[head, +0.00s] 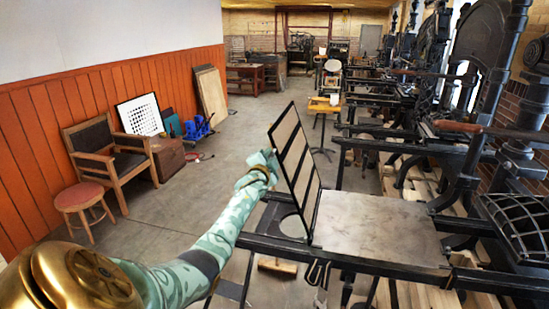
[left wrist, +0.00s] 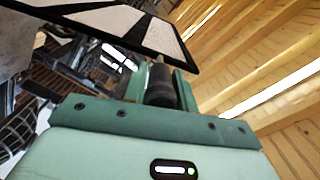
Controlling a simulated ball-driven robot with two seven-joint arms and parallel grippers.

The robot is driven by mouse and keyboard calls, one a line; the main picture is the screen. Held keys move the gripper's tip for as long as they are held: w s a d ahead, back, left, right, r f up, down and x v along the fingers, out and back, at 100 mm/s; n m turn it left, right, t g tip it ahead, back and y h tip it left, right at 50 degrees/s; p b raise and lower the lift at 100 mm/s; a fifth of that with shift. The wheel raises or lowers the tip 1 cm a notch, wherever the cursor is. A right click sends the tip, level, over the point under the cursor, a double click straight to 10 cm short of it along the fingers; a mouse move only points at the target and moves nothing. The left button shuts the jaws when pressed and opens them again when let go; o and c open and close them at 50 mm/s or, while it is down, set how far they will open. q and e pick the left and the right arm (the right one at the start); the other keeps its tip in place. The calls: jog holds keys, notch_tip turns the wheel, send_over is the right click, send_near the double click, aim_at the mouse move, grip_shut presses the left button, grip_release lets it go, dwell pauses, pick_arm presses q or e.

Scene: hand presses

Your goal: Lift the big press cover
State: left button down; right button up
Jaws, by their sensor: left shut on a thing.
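The big press cover (head: 297,158) is a dark-framed panel with pale strips. It stands steeply raised at the left end of the flat metal press bed (head: 375,228), tilted a little off upright. My left gripper (head: 270,163) is at the cover's left side. In the left wrist view my left gripper (left wrist: 160,74) is shut on a dark rounded grip (left wrist: 160,92) at the cover's edge. The cover (left wrist: 165,35) shows above the fingers there, with wooden ceiling behind. The exact contact is partly hidden in the head view. My right gripper is not in view.
Several more presses (head: 430,50) stand in a row at the right and back. The grey floor (head: 175,215) between is mostly clear.

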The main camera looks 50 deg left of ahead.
pick_arm(q)
jog(key=shift+r, duration=0.1)
jog(key=c, duration=1.2)
grip_release()
jog(key=shift+s+d, duration=0.25)
jog(key=shift+s, duration=0.1)
jog(key=v, duration=1.5)
jog(key=shift+s, duration=0.25)
